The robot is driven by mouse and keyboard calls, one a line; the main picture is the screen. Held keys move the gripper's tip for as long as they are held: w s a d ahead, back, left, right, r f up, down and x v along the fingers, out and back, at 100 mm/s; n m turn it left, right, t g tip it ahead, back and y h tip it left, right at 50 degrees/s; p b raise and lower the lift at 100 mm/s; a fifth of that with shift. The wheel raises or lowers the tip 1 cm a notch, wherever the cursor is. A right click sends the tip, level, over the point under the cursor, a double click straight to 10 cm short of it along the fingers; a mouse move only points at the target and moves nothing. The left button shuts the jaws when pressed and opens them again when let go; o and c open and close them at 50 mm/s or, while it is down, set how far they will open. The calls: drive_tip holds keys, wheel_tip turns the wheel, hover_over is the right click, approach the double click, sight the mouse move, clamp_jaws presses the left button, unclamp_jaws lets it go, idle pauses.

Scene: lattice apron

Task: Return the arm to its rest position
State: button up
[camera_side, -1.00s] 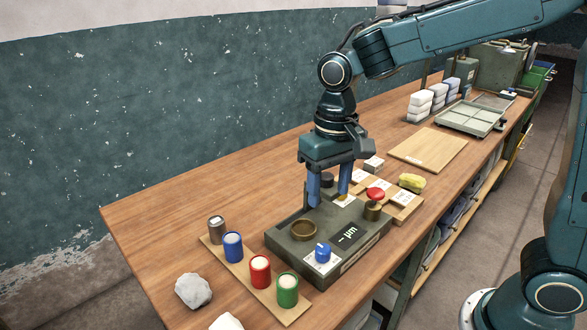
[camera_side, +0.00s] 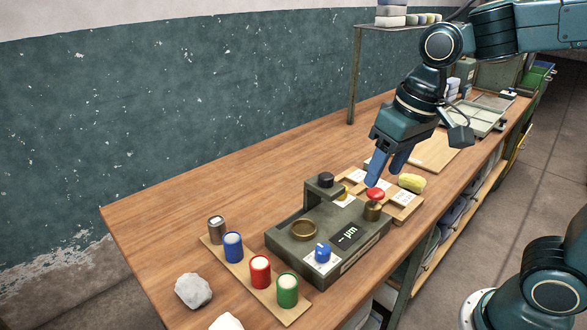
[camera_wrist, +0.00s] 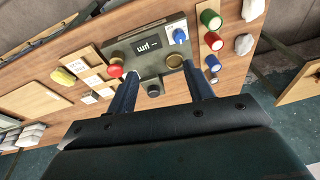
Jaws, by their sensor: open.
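My gripper (camera_side: 386,176) is open and empty, tilted in the air above the wooden bench, near the red-topped knob (camera_side: 375,194) in the side view. Its two blue fingers also show apart in the wrist view (camera_wrist: 164,92), with the grey instrument beyond them. That grey instrument (camera_side: 343,250) has a dark-capped arm (camera_side: 325,181), a brass ring (camera_side: 303,230), a blue dial (camera_side: 323,252) and a "µm" display. No object is between the fingers.
A board holds grey, blue (camera_side: 233,247), red (camera_side: 260,271) and green (camera_side: 288,290) cylinders. A pale rock (camera_side: 193,291) lies beside it. A yellow sponge (camera_side: 412,183) and labelled wooden tray (camera_side: 402,200) are right of the instrument. The bench's back left is clear.

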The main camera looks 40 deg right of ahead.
drive_tip(key=s+d+n+t, duration=0.1)
drive_tip(key=s+d+t, duration=0.2)
drive_tip(key=s, duration=0.6)
drive_tip(key=shift+s+d+r, duration=0.2)
drive_tip(key=shift+s+d, duration=0.1)
drive_tip(key=shift+d, duration=0.15)
idle(0.6)
